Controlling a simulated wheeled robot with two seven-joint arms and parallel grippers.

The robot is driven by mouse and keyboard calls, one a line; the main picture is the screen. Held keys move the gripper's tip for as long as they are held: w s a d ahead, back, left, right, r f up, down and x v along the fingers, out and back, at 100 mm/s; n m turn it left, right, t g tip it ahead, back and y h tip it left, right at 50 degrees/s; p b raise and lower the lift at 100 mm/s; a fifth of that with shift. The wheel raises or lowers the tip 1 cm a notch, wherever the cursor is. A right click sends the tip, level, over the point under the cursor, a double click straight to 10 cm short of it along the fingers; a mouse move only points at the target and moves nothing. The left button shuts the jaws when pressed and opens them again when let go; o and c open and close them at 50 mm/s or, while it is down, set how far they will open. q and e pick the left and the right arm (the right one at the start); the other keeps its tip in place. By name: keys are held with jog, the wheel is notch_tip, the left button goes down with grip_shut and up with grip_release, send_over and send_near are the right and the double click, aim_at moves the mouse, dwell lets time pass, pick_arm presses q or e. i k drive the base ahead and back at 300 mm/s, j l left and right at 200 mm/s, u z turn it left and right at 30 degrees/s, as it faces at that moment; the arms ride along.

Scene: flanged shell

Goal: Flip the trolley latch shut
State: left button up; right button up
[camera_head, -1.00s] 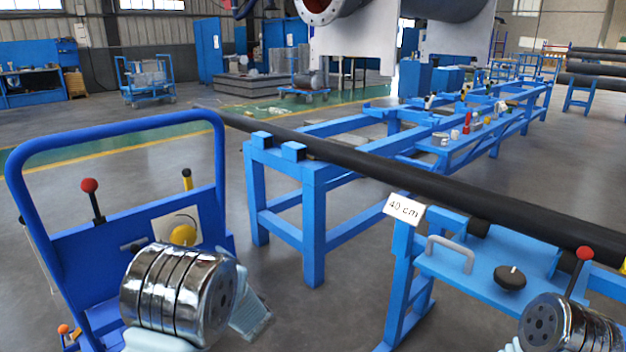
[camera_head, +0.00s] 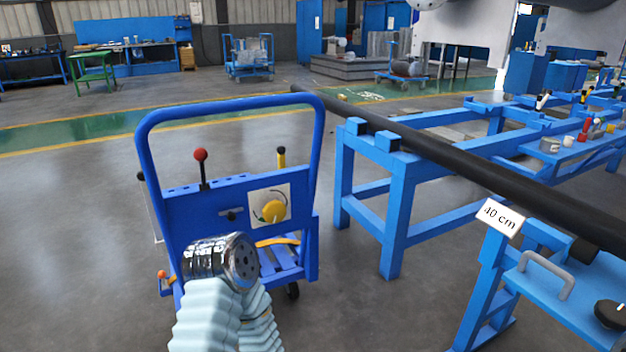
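The blue trolley (camera_head: 312,235) stands left of centre, its tall handle loop upright. A small dark fitting (camera_head: 231,215) sits between the levers, lower on the panel. It may be the latch, but its state is too small to tell. My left arm's chrome joint and pale sleeves cover the trolley's lower left front. Neither my left nor my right gripper shows.
A blue pipe stand (camera_head: 398,225) with a long black pipe (camera_head: 455,160) is right of the trolley. A "40 cm" sign (camera_head: 501,216) and a grey handle (camera_head: 549,272) are at the right. Bare floor lies between trolley and stand and to the left.

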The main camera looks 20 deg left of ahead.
aim_at(232, 216)
jog(key=u, duration=1.25)
